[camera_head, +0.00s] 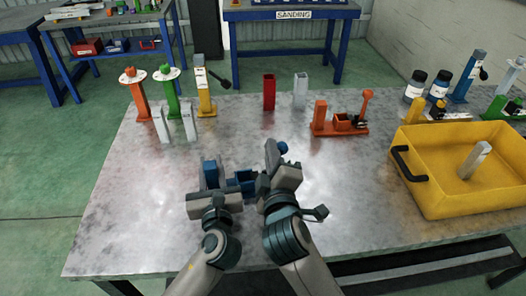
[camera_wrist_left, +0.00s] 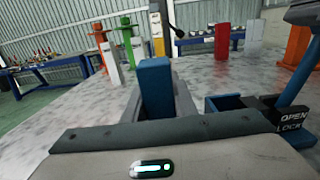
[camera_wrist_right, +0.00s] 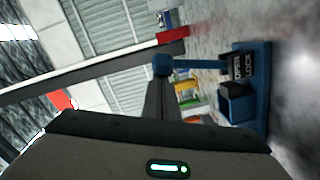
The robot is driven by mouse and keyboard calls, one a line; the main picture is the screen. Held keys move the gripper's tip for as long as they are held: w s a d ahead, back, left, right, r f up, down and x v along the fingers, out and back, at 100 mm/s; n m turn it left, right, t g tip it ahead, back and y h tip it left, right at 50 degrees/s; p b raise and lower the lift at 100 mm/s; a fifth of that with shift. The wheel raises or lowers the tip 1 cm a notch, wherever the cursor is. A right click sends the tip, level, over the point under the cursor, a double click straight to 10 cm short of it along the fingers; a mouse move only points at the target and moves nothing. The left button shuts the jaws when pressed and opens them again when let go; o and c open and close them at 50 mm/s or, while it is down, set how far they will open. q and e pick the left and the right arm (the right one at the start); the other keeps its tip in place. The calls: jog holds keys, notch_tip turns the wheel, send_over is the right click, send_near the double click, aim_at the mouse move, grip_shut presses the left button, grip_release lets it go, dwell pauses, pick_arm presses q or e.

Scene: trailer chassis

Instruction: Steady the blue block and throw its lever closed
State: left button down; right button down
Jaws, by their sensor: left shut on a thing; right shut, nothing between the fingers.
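The blue block (camera_head: 244,177) sits on the metal table, with an upright post on its left, an open box in the middle and a lever on its right. My left gripper (camera_head: 210,178) is shut on the blue post (camera_wrist_left: 155,88), its fingers at the post's sides. The lever leans up to the right, ending in a blue knob (camera_head: 283,147); "OPEN" and "LOCK" labels show beside it. My right gripper (camera_head: 272,152) is shut and empty, its fingertips next to the lever. In the right wrist view the knob (camera_wrist_right: 161,65) overlaps the fingertips; I cannot tell whether they touch.
A red-orange lever block (camera_head: 340,122) stands behind on the right. A yellow bin (camera_head: 440,190) holding a grey block is at the right. Orange, green and yellow posts (camera_head: 172,100), a red box (camera_head: 269,92) and grey blocks stand farther back. The table's front left is clear.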

jog(key=w+d+f+m+g+y, duration=0.1)
jog(key=d+f+m, duration=0.2)
jog(key=d+m, duration=0.4)
jog(key=shift+w+d, duration=0.2)
jog(key=shift+w, duration=0.1)
jog(key=shift+s+r, duration=0.1)
jog(key=s+d+r, duration=0.1)
jog(key=s, duration=0.8)
jog(key=shift+s+d, duration=0.25)
jog(key=shift+s, duration=0.1)
jog(key=shift+w+a, duration=0.1)
